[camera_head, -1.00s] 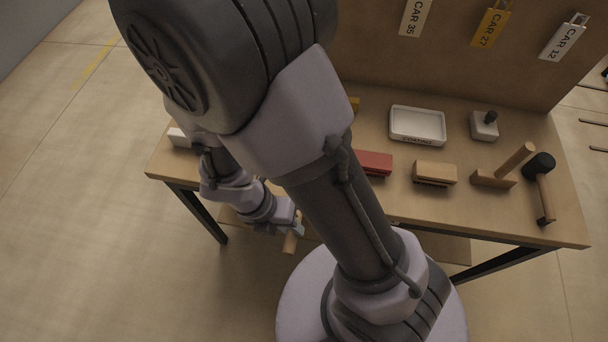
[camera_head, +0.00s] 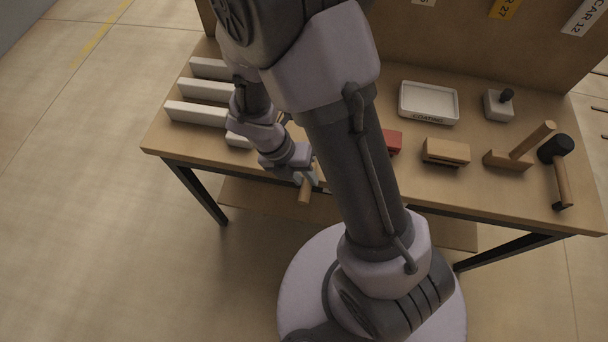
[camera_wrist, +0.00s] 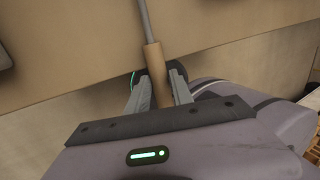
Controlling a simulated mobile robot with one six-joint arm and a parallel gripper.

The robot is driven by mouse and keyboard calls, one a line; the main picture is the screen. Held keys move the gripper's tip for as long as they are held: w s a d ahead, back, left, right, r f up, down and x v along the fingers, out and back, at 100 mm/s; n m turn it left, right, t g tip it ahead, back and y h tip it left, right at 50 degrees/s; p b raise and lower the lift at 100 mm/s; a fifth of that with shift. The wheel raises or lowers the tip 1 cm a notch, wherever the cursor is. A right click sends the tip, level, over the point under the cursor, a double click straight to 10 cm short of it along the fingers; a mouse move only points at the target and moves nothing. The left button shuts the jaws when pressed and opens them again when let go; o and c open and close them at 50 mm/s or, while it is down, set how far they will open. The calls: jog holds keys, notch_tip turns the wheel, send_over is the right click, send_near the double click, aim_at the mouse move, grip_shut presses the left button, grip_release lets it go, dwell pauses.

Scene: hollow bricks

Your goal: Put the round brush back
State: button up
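My gripper (camera_head: 309,178) is at the front edge of the table, left of my arm's lower link in the head view. It is shut on the wooden handle of the round brush (camera_head: 304,192). In the wrist view the handle (camera_wrist: 157,72) stands between the two fingers of my gripper (camera_wrist: 161,90), and a thin grey metal stem runs from it up out of the frame. The brush head is out of sight in the wrist view and cannot be made out in the head view.
The table (camera_head: 180,143) holds several long white blocks (camera_head: 195,113) at left. To the right are a white "COATING" tray (camera_head: 428,102), a red block (camera_head: 393,141), a tan brush (camera_head: 446,151), a white block with a black knob (camera_head: 497,105), a wooden tool (camera_head: 510,159) and a mallet (camera_head: 558,165).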

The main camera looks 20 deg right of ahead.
jog(key=shift+o, duration=1.4)
